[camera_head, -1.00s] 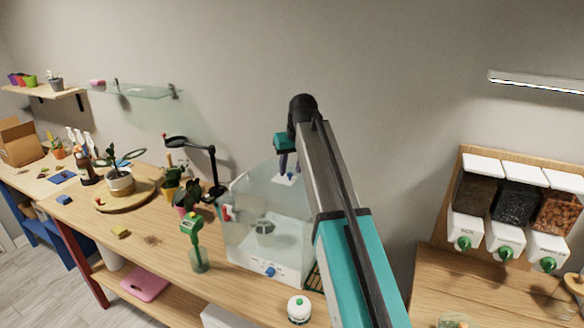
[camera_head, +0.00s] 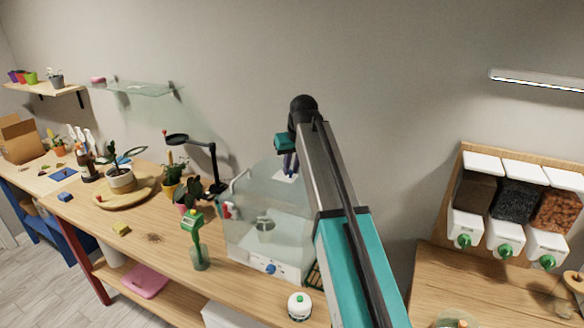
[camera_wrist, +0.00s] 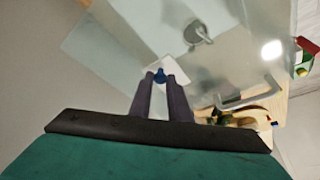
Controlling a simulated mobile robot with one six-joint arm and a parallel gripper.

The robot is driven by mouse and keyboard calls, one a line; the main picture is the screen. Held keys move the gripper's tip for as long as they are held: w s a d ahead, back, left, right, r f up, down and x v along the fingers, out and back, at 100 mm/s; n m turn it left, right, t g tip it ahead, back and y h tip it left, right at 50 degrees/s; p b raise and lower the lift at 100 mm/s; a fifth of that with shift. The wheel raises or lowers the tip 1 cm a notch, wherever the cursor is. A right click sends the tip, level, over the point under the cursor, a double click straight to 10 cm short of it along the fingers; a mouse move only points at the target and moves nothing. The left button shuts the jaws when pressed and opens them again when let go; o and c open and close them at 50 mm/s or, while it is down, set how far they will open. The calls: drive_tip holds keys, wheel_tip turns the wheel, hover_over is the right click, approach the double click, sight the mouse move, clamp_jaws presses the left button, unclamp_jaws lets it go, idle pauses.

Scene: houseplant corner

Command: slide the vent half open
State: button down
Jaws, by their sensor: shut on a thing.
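The clear propagator box (camera_head: 250,225) with a white base stands on the wooden bench, below and left of my arm. On its clear lid is a white vent plate (camera_head: 284,177), which also shows in the wrist view (camera_wrist: 176,72). A small blue knob (camera_wrist: 159,74) stands up from the vent. My gripper (camera_wrist: 160,80) points down at the lid, its two dark fingers shut on the blue knob. In the head view my gripper (camera_head: 289,166) is small, and the exact contact is hard to see. How far the vent is open cannot be told.
A dark lamp (camera_head: 212,165) and potted plants stand left of the box. A green-topped sprayer (camera_head: 194,240) and a white bottle (camera_head: 299,306) stand in front. A small pot (camera_wrist: 198,33) shows through the clear lid.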

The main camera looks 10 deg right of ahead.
drive_tip(key=s+d, duration=0.2)
drive_tip(key=d, duration=0.1)
drive_tip(key=shift+a, duration=0.1)
drive_tip(key=c, duration=1.7)
unclamp_jaws()
drive_tip(key=shift+o, duration=0.2)
drive_tip(key=shift+r, duration=0.1)
drive_tip(key=b+v, duration=0.4)
drive_tip(key=v, duration=0.9)
drive_tip(key=shift+s+r, duration=0.25)
drive_tip(key=shift+r, duration=0.05)
